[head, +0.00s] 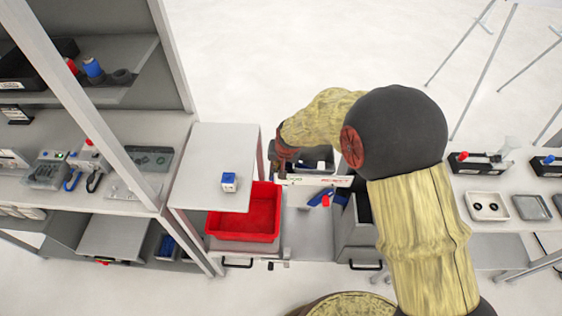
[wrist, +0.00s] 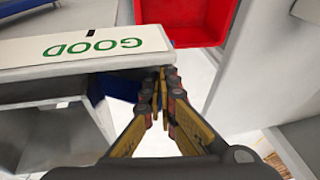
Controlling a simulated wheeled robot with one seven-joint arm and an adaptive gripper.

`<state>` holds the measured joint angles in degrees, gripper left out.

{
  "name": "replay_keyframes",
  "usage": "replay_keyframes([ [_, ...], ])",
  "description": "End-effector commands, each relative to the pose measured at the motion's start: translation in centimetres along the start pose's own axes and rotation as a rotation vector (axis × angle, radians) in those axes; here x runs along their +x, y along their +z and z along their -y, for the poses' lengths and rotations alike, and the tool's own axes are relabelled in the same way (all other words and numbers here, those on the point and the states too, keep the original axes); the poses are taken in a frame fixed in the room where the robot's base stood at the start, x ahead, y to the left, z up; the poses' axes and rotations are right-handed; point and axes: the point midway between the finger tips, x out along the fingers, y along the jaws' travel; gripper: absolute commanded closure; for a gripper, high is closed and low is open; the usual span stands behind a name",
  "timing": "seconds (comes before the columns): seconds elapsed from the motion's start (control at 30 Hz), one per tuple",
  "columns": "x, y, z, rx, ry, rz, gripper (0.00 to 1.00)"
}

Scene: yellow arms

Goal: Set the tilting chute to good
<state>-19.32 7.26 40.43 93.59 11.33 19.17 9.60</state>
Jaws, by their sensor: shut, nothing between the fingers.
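A white strip (head: 335,181) in the head view carries green lettering at its left and red lettering reading REJECT at its right. In the wrist view the strip's GOOD end (wrist: 60,48) appears upside down. My gripper (head: 281,172) is at the GOOD end of the strip. In the wrist view my gripper (wrist: 164,80) has its fingertips together with nothing between them, just beside the end of the strip's mount. A blue part (wrist: 122,86) shows behind the fingers; I cannot tell whether they touch it. A blue piece with a red end (head: 321,197) lies below the strip. My arm hides part of the fixture.
A red bin (head: 243,222) stands left of the fixture, also seen in the wrist view (wrist: 183,20). A small table (head: 208,150) with a blue-and-white block (head: 229,182) adjoins it. Grey shelving stands at the left. A bench with trays (head: 487,206) is at the right.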

Motion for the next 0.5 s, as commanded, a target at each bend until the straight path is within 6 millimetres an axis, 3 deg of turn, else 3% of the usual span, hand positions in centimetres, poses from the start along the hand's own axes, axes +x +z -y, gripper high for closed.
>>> replay_keyframes([
  [0.5, 0.78, 0.26, 0.31, 0.000, 0.000, 0.000, 1.00],
])
